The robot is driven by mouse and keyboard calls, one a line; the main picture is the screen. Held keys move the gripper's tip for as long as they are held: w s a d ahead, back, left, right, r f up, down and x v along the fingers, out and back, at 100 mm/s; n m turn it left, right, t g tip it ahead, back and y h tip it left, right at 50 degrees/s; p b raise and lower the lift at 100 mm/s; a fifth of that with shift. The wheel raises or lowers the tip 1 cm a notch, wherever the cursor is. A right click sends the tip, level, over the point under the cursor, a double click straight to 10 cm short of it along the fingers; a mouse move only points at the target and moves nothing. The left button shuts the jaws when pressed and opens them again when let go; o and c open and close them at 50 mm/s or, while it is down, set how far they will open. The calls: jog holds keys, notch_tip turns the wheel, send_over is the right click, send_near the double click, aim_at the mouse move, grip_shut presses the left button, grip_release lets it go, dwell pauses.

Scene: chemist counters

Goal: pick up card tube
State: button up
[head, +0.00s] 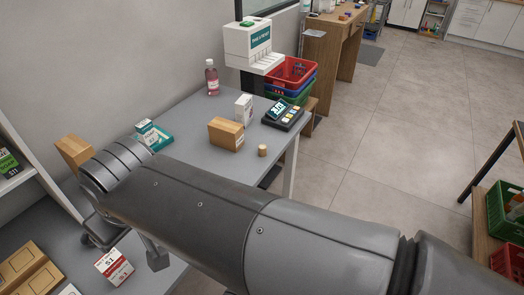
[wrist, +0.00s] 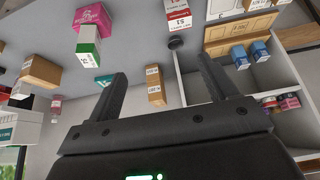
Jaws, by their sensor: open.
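A small tan cylinder, seemingly the card tube (head: 262,150), stands on the grey counter (head: 191,115) near its front right edge, in the head view. It is just right of a brown box (head: 226,133) and apart from it. I cannot make it out surely in the wrist view. My gripper (wrist: 162,72) is open in the wrist view, with nothing between its two dark fingers. In the head view my arm crosses the foreground, and the gripper end is low at the left, well away from the cylinder and partly hidden.
A teal-and-white box (head: 153,135) is farther left. A red-and-white box (head: 114,267) is near my gripper. Stacked baskets (head: 290,72) stand behind; open floor lies right.

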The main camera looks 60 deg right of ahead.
jog(key=shift+c, duration=0.2)
jog(key=c, duration=0.5)
